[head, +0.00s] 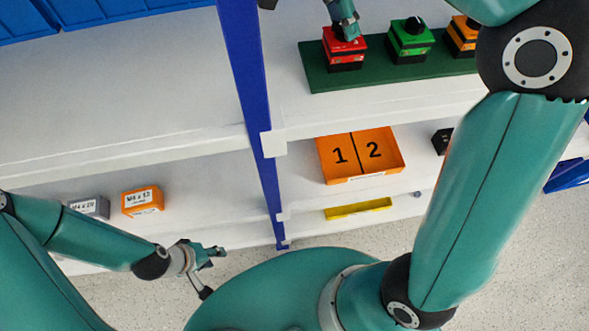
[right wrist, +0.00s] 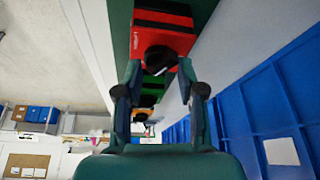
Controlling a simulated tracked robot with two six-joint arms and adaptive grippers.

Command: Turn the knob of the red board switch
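The red board switch (head: 344,50) is a red box with a black lower part, mounted at the left end of a dark green board (head: 318,78) on the upper shelf. Its black knob (right wrist: 159,58) shows in the right wrist view. My right gripper (head: 347,34) is over the switch and hides most of the knob in the head view. In the right wrist view its fingers (right wrist: 159,72) are apart, one either side of the knob, with no clear contact. My left gripper (head: 214,272) is open and empty, low in front of the shelves.
A green switch (head: 411,38) and an orange switch (head: 463,36) stand to the right on the same board. A blue upright (head: 247,80) is left of the board. An orange tray marked 1 and 2 (head: 360,155) and a yellow bar (head: 358,209) sit on lower shelves.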

